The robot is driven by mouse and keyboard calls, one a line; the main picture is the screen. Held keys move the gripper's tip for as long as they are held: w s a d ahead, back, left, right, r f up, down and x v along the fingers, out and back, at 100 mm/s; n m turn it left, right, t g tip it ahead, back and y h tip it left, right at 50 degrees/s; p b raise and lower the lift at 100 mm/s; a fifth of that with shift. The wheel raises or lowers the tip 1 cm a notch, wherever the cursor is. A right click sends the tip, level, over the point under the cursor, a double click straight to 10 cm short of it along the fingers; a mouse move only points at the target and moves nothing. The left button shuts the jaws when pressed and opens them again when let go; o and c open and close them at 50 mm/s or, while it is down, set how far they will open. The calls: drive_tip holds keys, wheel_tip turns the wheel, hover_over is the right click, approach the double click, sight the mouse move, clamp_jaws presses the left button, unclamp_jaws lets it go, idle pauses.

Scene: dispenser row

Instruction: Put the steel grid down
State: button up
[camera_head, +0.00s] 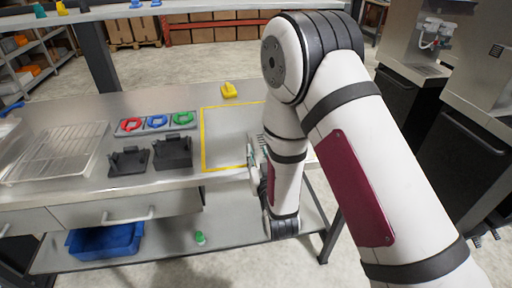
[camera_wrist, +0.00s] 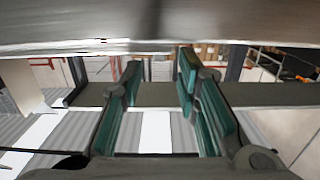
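A pale steel wire grid (camera_head: 62,150) lies flat at the left end of the steel table, well away from my gripper. I cannot tell whether this is the task's grid. My gripper (camera_head: 252,165) is low at the table's front edge, beside the yellow outlined square (camera_head: 203,140), and my arm partly hides it in the head view. In the wrist view, my gripper (camera_wrist: 160,66) has its two teal-padded fingers apart, with no object visible between them. A broad grey surface (camera_wrist: 90,25) fills the top of the wrist view, close to the fingertips.
The steel table (camera_head: 190,100) holds a tray of red, blue and green rings (camera_head: 157,123), two dark holders (camera_head: 172,152) and a yellow object (camera_head: 229,90). A blue bin (camera_head: 105,241) and a green item (camera_head: 200,238) are on the lower shelf. Dispensers (camera_head: 425,40) stand right.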

drive_tip(key=v, duration=0.7)
drive_tip(key=shift+s, duration=0.25)
drive_tip(key=shift+d+r, duration=0.1)
